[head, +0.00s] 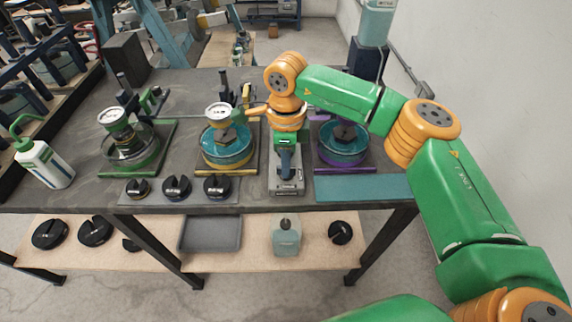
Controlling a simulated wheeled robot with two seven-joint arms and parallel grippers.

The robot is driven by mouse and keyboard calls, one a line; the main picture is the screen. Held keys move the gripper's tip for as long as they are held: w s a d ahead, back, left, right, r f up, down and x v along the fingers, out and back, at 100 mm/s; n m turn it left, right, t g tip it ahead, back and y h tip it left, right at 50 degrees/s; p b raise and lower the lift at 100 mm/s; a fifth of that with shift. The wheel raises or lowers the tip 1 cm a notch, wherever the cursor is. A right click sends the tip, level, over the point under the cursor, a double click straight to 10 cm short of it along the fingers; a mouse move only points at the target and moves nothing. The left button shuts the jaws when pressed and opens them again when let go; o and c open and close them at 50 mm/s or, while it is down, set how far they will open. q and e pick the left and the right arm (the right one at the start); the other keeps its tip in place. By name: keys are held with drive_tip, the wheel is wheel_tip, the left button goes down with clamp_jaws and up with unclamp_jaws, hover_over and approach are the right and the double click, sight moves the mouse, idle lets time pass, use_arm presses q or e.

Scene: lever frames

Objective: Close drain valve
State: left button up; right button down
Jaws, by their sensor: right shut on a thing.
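My right arm reaches in from the right and bends down at its orange wrist over the middle of the bench. My right gripper (285,146) is at the upper end of a dark blue-grey lever (285,163) and is shut on it. The lever stands on a grey block (288,188), which I take to be the drain valve, between the yellow and purple stations. The gripper's fingertips are small and partly hidden by its own body. My left gripper is not in view.
Stations with clear bowls stand on the dark bench: green (130,150), yellow (225,150) and purple (343,143). A white bottle (45,163) stands at left. A teal mat (362,188) at front right is bare.

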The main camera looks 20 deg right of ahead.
drive_tip(key=shift+n, duration=0.6)
drive_tip(key=c, duration=0.9)
unclamp_jaws()
wheel_tip(320, 180, up, 7)
drive_tip(key=shift+r+b, duration=0.1)
drive_tip(key=shift+b, duration=0.7)
